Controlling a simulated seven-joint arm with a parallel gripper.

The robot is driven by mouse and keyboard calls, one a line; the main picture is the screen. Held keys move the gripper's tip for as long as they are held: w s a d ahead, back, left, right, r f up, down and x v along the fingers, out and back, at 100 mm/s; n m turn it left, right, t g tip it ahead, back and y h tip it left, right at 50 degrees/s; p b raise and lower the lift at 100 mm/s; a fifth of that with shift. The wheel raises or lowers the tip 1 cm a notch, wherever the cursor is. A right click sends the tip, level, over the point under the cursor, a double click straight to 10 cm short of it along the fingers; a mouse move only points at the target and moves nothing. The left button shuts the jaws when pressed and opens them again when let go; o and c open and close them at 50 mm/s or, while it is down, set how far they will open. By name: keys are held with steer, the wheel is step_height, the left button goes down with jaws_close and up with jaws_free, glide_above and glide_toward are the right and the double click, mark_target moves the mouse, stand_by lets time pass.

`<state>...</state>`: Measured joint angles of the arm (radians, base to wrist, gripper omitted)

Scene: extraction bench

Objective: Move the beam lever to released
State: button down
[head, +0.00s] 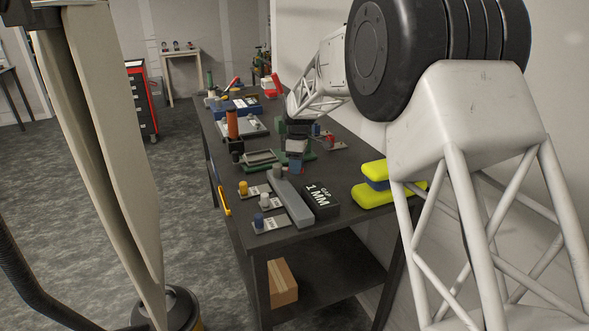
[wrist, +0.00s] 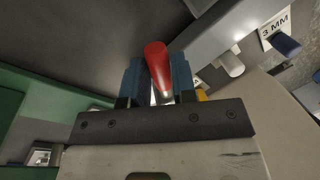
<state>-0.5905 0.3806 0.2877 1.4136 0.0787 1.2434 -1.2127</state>
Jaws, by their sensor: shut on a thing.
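My gripper (head: 296,166) is low over the middle of the bench, beside a green base (head: 306,154). In the wrist view my gripper (wrist: 160,82) has its blue fingers closed on the two sides of a red, round-ended handle (wrist: 156,58). The handle appears to be the grip of the beam lever. A pale metal part shows below the red grip between the fingers. The lever's pivot and the rest of its arm are hidden, so its setting cannot be told. In the head view the gripper covers the handle.
A grey bar (head: 292,202) and a black "GAP 1 MM" block (head: 318,198) lie in front of the gripper. Labelled plates with yellow, white and blue pegs (head: 259,220) stand near the front edge. A yellow-and-blue object (head: 374,170) lies right. An orange cylinder (head: 232,124) stands left.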

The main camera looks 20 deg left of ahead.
steer(key=shift+w+a+n+h, duration=0.3)
steer(key=shift+w+n, duration=0.4)
steer(key=shift+n, duration=0.6)
steer(key=c, duration=0.9)
jaws_free()
steer(key=v, duration=0.8)
